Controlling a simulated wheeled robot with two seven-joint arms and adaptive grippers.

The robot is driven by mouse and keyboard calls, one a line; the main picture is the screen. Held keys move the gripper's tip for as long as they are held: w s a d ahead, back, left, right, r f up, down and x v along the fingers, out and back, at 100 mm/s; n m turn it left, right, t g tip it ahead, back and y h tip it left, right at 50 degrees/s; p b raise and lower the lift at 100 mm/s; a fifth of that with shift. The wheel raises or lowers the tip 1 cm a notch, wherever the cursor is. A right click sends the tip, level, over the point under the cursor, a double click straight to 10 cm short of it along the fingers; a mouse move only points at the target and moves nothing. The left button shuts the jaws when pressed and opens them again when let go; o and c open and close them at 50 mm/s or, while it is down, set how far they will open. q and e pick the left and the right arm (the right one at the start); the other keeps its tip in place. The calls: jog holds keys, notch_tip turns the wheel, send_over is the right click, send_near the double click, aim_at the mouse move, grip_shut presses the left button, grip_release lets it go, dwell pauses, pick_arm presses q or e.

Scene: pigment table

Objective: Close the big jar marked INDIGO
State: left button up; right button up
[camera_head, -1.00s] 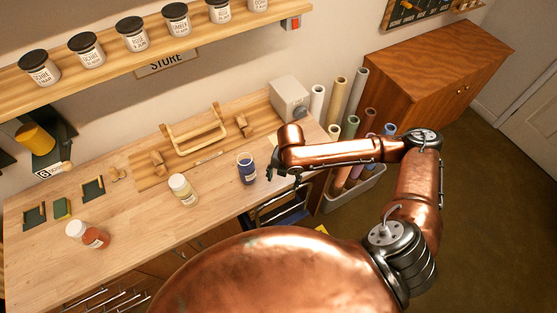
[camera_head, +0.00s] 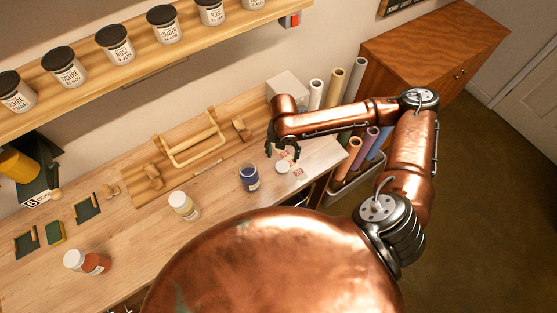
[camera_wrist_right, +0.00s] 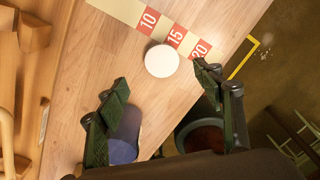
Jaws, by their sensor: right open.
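A blue jar (camera_head: 249,178) stands on the table without a lid, blue inside; its label is too small to read. It seems to show partly behind one finger in the wrist view (camera_wrist_right: 122,145). A round white lid (camera_head: 283,167) lies flat on the table just right of the jar. In the wrist view the lid (camera_wrist_right: 161,61) lies beyond my fingertips, roughly between their lines. My right gripper (camera_head: 283,153) is open and empty above the table by the lid; its two fingers show apart in the wrist view (camera_wrist_right: 162,80). My left gripper is not in view.
A strip with red number squares (camera_wrist_right: 176,38) lies beside the lid. A wooden rack (camera_head: 190,145) is behind. A grey box (camera_head: 287,92) stands behind my gripper. Rolls (camera_head: 336,85) stand off the table's right end.

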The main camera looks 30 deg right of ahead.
aim_at(283, 166)
jog(key=shift+s, duration=0.1)
jog(key=shift+s+a+f, duration=0.1)
jog(key=shift+a, duration=0.1)
jog(key=shift+f, duration=1.1)
jog(key=f, duration=0.4)
jog(key=shift+s+d+f+p, duration=0.1)
jog(key=shift+d+p, duration=0.1)
jog(key=shift+p, duration=0.2)
jog(key=shift+f, duration=0.5)
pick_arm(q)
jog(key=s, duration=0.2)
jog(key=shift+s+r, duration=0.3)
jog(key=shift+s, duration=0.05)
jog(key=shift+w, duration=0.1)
pick_arm(e)
jog(key=shift+c, duration=0.3)
